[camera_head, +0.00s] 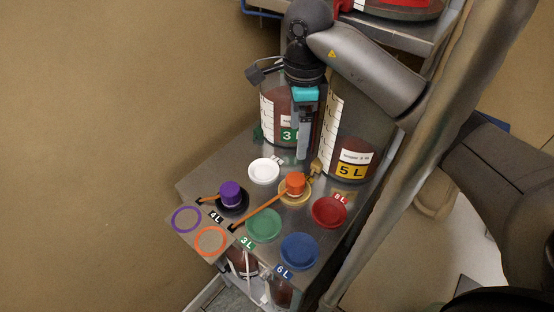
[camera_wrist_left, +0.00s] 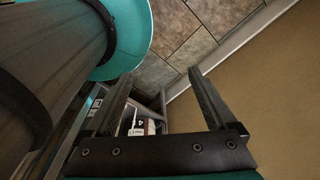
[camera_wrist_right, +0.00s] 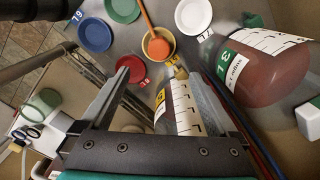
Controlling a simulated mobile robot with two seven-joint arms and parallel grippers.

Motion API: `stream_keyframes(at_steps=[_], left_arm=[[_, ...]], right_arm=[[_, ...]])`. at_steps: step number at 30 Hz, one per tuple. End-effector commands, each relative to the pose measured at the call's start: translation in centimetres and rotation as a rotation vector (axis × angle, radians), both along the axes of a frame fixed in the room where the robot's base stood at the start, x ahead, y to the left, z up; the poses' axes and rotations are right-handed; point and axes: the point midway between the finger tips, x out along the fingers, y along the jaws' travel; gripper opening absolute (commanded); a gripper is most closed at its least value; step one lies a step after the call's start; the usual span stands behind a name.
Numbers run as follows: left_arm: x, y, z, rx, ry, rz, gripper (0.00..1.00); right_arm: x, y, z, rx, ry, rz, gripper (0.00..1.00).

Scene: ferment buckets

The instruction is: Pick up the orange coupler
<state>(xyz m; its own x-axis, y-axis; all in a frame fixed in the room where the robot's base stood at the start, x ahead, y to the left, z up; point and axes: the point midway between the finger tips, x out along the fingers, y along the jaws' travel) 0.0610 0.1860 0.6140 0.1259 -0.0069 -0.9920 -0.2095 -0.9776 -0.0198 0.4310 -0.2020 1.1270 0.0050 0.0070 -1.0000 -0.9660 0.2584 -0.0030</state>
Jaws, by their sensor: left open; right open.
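The orange coupler (camera_head: 295,184), a short cap with a long orange handle, stands at the yellow dish (camera_head: 298,201) on the metal stand. Its handle points down-left to a black tip. In the right wrist view the coupler (camera_wrist_right: 160,46) lies beyond the fingertips, apart from them. My right gripper (camera_head: 303,157) hangs open and empty between the two big bottles, behind and above the coupler; its parted fingers (camera_wrist_right: 160,73) show in its wrist view. My left gripper (camera_wrist_left: 160,74) is open and empty in its own wrist view, away from the coupler.
The 5 L bottle (camera_head: 352,148) and 3 L bottle (camera_head: 273,105) stand close to my right gripper. A purple coupler (camera_head: 230,192) stands left of the orange one. White (camera_head: 264,171), green (camera_head: 263,225), blue (camera_head: 299,251) and red (camera_head: 329,211) dishes surround it.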

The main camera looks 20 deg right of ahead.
Motion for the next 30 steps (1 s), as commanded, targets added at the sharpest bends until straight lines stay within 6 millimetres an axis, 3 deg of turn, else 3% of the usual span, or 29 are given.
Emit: stream_keyframes(at_steps=[5, 12, 18, 25, 30], left_arm=[[-2.0, -0.3, 0.0, -0.004, 0.029, -0.001, 0.90], [-3.6, -0.2, 0.1, 0.000, 0.055, -0.002, 0.90], [-3.2, 0.1, 0.1, 0.003, 0.050, -0.004, 0.90], [-2.3, 0.2, 0.4, 0.003, 0.035, -0.005, 0.90], [-2.2, 0.2, 0.7, 0.002, 0.032, -0.005, 0.90]], right_arm=[[-0.4, 0.0, -1.7, -0.008, 0.014, 0.009, 0.95], [-0.4, 0.0, -6.8, -0.005, 0.015, 0.007, 0.95], [-0.3, 0.0, -9.7, -0.007, 0.010, 0.007, 0.95], [-0.4, -0.1, -11.3, -0.005, 0.012, 0.006, 0.95], [-0.6, -0.2, -13.9, -0.005, 0.013, 0.006, 0.95]])
